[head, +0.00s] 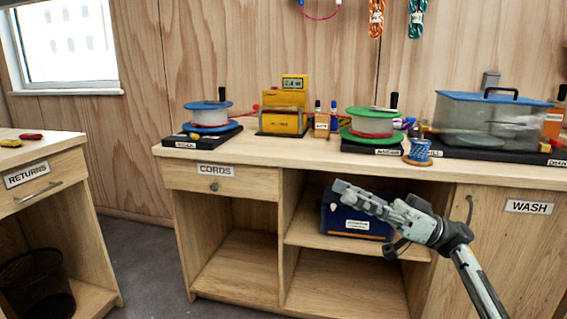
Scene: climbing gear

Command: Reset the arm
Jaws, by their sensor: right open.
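My right gripper (352,194) is in front of the open shelf of the wooden bench, with its arm coming in from the lower right. It is open, and I see nothing between its fingers. Behind it, a dark blue box (345,222) with a yellow edge and a white label stands on the upper shelf, partly hidden by the gripper. My left gripper is not in view.
The wooden bench (262,153) carries a blue-rimmed spool (208,117), a yellow device (284,105), a green spool (372,125) and a clear lidded tank (485,117). A returns desk (62,160) stands left, above a wire bin (35,285). Floor shows between them.

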